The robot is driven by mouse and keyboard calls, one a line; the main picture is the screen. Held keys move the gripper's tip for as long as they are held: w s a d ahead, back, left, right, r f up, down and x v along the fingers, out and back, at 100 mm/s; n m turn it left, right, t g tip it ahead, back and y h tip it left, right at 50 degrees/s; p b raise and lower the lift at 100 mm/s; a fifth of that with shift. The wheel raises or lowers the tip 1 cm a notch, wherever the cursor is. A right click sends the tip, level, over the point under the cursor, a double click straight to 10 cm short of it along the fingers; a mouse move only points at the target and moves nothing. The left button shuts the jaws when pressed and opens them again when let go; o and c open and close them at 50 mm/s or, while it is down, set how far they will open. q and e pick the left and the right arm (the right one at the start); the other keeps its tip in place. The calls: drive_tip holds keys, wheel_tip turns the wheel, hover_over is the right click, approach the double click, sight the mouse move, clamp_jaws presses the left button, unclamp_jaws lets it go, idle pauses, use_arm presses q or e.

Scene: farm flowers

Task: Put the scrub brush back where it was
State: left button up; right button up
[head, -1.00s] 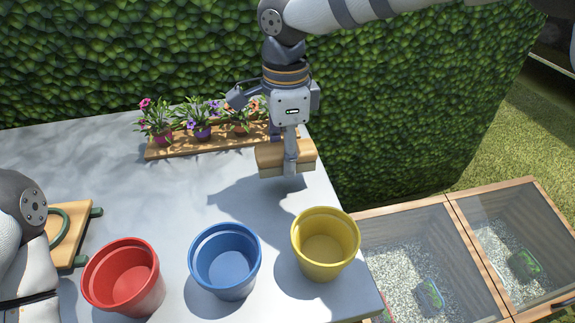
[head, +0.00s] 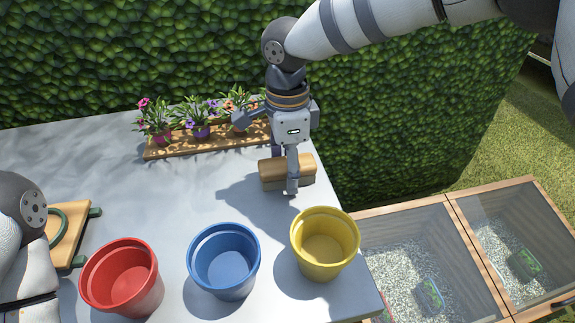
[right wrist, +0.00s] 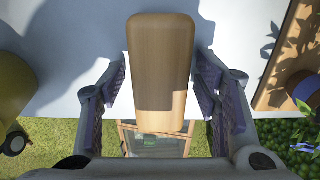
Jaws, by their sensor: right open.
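The scrub brush (head: 273,172) has a tan wooden back and lies at the right end of the table, behind the yellow pot. Its wooden back also shows in the right wrist view (right wrist: 162,65). My right gripper (head: 290,186) reaches down over the brush from above. In the right wrist view the right gripper (right wrist: 162,90) is open, with one finger on each side of the brush and a gap visible on both sides. The brush's bristles are mostly hidden. My left arm is at the left edge of the head view; its gripper is out of view.
Red (head: 122,277), blue (head: 224,262) and yellow (head: 325,244) pots stand along the front. Potted flowers stand on a wooden tray (head: 165,152) at the back. A wooden board (head: 68,238) lies at left. Glass-topped boxes (head: 450,215) stand beyond the table's right edge. The table's middle is clear.

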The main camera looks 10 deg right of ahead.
wheel_tip(320, 180, up, 12)
drive_tip(key=shift+r, duration=0.15)
